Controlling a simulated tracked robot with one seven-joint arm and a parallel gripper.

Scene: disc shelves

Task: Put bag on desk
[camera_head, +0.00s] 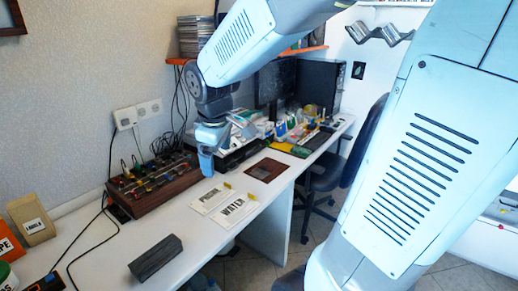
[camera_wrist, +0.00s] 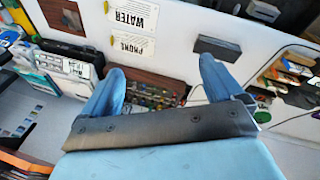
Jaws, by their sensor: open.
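The white desk (camera_head: 105,245) runs from the lower left to the back right, and its top also shows in the wrist view (camera_wrist: 178,45). I cannot pick out a thing that is clearly a bag. A tan, upright paper packet marked LABELS (camera_head: 31,219) stands at the desk's left end; I cannot tell if it is a bag. My gripper (camera_head: 206,165) hangs over the desk, right of the wooden control box. In the wrist view my gripper (camera_wrist: 160,80) has its two blue fingers spread apart, with nothing between them.
A wooden control box (camera_head: 152,186) with cables stands against the wall. PHONE (camera_head: 209,196) and WATER (camera_head: 234,210) cards lie flat near a dark red plate (camera_head: 267,170). A dark grey block (camera_head: 155,257) lies at the front. Clutter fills the far end; a chair (camera_head: 325,172) stands beside it.

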